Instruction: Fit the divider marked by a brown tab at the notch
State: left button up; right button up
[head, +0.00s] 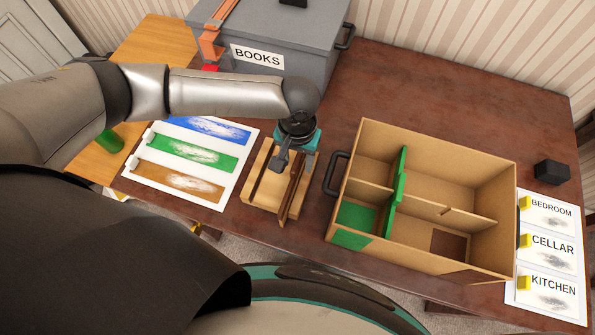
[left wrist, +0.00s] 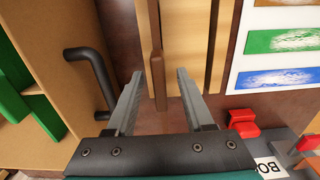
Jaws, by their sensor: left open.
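A dark brown divider (head: 293,190) stands on edge in a light wooden rack (head: 262,203). My left gripper (head: 286,158) is over the far end of the rack. In the left wrist view its fingers are open, with the end of the brown divider (left wrist: 157,72) between or just beyond their tips. I cannot tell whether they touch it. The open cardboard box (head: 408,260) is to the right, with a notch (head: 446,211) in its long inner wall. A brown patch (head: 449,243) marks its floor near that notch. My right gripper is not in view.
A green divider (head: 397,180) stands in the box over a green floor patch (head: 356,217). A black handle (head: 336,173) sticks out between rack and box. A colour-striped sheet (head: 187,160), a grey BOOKS crate (head: 290,85) and a label sheet (head: 548,255) lie around.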

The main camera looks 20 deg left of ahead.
pick_arm(q)
grip_shut()
dwell(1.3)
